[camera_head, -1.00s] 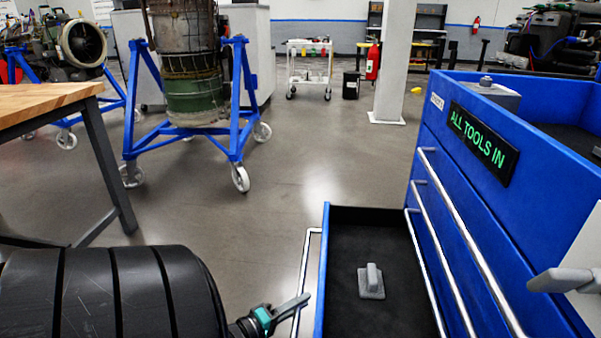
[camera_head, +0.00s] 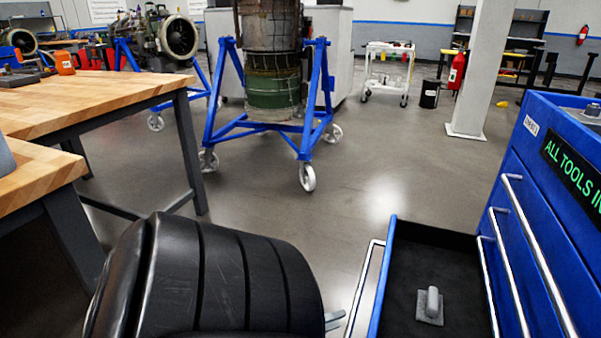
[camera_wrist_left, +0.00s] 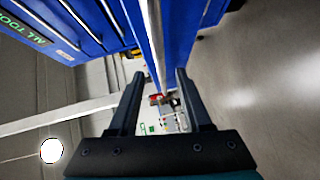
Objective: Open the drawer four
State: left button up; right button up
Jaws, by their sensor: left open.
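A blue tool cabinet (camera_head: 520,190) stands at the right in the head view. Below three closed drawer handles, a drawer (camera_head: 455,237) stands pulled out, showing its black lining. Its silver bar handle (camera_head: 362,290) runs along the front. My left gripper (camera_head: 333,320) is at the handle's near part, mostly hidden behind my black arm. In the left wrist view my left gripper (camera_wrist_left: 160,73) is open, with the silver handle bar (camera_wrist_left: 152,35) passing between its fingers; contact cannot be told. My right gripper is out of view.
A grey block-like tool (camera_head: 430,305) lies in the open drawer. Wooden workbenches (camera_head: 100,95) stand at the left. A blue wheeled turbine stand (camera_head: 270,125) is behind. Grey floor between the stand and the drawer is clear.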

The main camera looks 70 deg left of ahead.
pick_arm(q)
jog(key=s+r+p, duration=0.1)
jog(key=s, duration=0.7)
jog(key=shift+s+d, duration=0.3)
jog(key=shift+d, duration=0.05)
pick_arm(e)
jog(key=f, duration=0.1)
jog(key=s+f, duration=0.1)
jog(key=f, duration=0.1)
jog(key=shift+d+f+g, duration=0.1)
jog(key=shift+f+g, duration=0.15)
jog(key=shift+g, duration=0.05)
pick_arm(q)
jog(key=shift+r, duration=0.1)
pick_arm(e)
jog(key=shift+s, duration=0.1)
